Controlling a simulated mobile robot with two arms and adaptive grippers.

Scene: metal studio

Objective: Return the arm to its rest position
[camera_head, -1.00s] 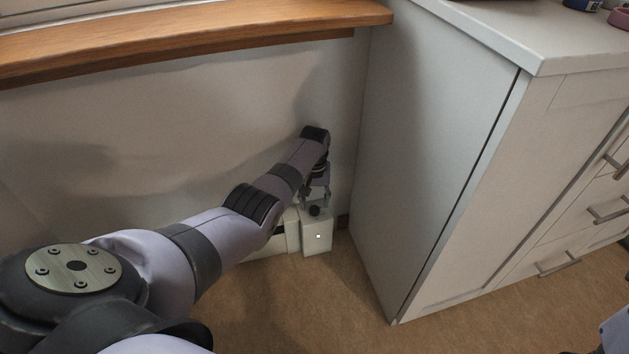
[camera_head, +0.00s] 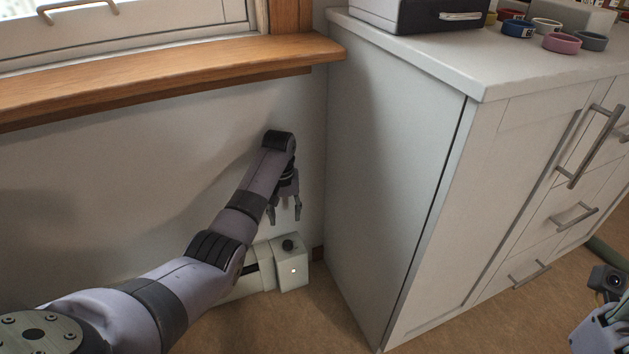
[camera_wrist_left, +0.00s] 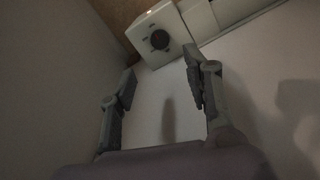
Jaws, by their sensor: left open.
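My left arm (camera_head: 210,262) reaches out from the lower left of the head view toward the wall under the windowsill. My left gripper (camera_head: 285,214) points down, open and empty, above a white box (camera_head: 293,272) with a black knob (camera_head: 288,244) on top. In the left wrist view the two fingers (camera_wrist_left: 162,85) are spread apart with nothing between them. The knob (camera_wrist_left: 160,40) lies beyond the fingertips, apart from them. Part of my right arm (camera_head: 606,318) shows at the lower right edge of the head view; its fingertips are not clearly visible.
A white cabinet (camera_head: 390,170) with metal handles stands just right of my left gripper. Several colored bowls (camera_head: 562,43) and a black-fronted box (camera_head: 440,16) are on its top. A wooden sill (camera_head: 170,78) juts out above the arm. Brown floor (camera_head: 335,325) is open in front.

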